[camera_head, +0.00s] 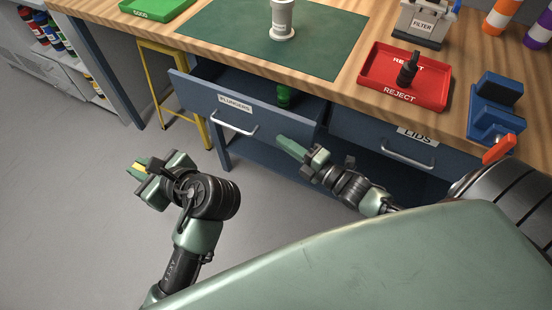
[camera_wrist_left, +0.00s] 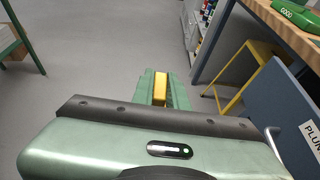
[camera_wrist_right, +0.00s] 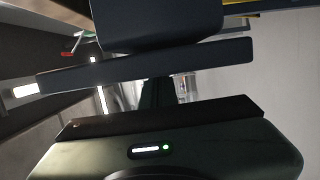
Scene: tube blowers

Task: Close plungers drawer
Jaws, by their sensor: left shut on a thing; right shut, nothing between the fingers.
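The blue plungers drawer (camera_head: 195,97) stands pulled open under the workbench, with a PLUNGERS label (camera_head: 235,103) and a silver handle (camera_head: 233,126). A green object (camera_head: 284,96) shows inside it. My left gripper (camera_head: 136,168) is left of and below the drawer front, apart from it. It is shut on a small yellow piece (camera_wrist_left: 160,88), seen between its fingers in the left wrist view. My right gripper (camera_head: 291,147) is shut and empty, near the right end of the drawer front; whether it touches cannot be told. The right wrist view is dark, with large dark panels close by.
The closed lids drawer (camera_head: 370,143) is to the right. On the bench are a green mat (camera_head: 230,40) with a pale cylinder (camera_head: 283,20), a red reject tray (camera_head: 378,82) and a filter box (camera_head: 420,25). A yellow stool (camera_head: 155,75) stands left of the drawer. Left floor is clear.

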